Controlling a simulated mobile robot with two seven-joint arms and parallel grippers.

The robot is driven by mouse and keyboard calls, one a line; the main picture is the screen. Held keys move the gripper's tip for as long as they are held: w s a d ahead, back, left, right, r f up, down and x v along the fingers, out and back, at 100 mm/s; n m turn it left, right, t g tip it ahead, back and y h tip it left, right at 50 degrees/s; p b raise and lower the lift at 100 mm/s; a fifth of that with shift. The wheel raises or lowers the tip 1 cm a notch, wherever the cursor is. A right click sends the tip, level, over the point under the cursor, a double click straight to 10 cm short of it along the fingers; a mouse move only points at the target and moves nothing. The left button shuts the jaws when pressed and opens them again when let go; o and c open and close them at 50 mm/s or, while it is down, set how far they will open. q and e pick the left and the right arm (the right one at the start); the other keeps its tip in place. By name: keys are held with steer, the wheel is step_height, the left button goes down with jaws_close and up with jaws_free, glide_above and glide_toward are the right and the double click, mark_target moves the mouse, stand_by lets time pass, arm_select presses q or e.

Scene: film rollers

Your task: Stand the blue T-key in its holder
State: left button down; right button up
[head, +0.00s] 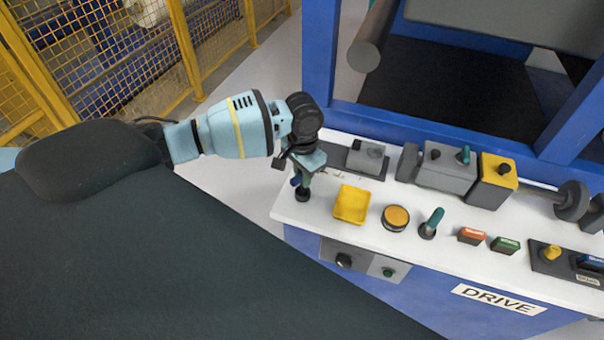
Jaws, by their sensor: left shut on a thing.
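My left gripper (305,180) points down over the left end of the white bench top. It is shut on the blue T-key (295,181), of which only a small dark blue part shows beside the fingers. Directly below is a small round black holder (302,195) near the bench's left edge. The key appears upright, in line with the holder. The fingers hide most of the key, and I cannot tell whether its lower end is inside the holder. My right gripper is not in view.
On the white bench (330,228) a yellow tray (351,204) stands just right of the holder. Further right are an orange-topped round button (396,217) and a teal handle (433,219) in a black base. Grey boxes (443,165) and a blue frame (400,121) stand behind.

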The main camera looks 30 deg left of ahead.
arm_select(q)
steer(key=c, duration=0.9)
jaws_free()
steer(key=shift+o, duration=0.2)
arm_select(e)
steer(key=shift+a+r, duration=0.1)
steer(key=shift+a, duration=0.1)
arm_select(q)
steer(key=shift+r, duration=0.1)
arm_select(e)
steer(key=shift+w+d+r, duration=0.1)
arm_select(q)
steer(key=shift+r, duration=0.4)
steer(key=shift+r+p, duration=0.6)
steer(key=shift+r, duration=0.15)
steer(key=shift+r+p, duration=0.3)
steer(key=shift+r, duration=1.95)
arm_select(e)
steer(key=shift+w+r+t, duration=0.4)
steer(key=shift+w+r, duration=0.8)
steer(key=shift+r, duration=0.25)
arm_select(q)
steer(key=shift+s+f, duration=0.1)
